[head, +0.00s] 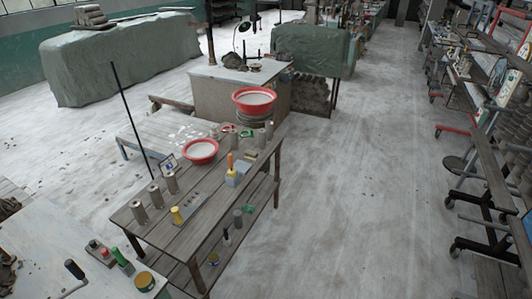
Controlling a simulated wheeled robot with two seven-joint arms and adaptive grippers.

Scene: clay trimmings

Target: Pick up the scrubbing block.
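A wooden workbench (205,236) stands ahead, with small items on its top. I cannot tell for sure which one is the scrubbing block. A pale block-like item with an upright orange handle (231,171) stands near the bench's right edge. A small yellow item (177,215) stands nearer the front of the top. Neither of my grippers is in view.
Two red bowls, one on the bench (201,150) and one behind it (254,100), hold pale contents. Several grey cylinders (171,183) stand on the bench. Another table (60,262) is at the lower left. Wheeled racks line the right; the floor (340,190) between is clear.

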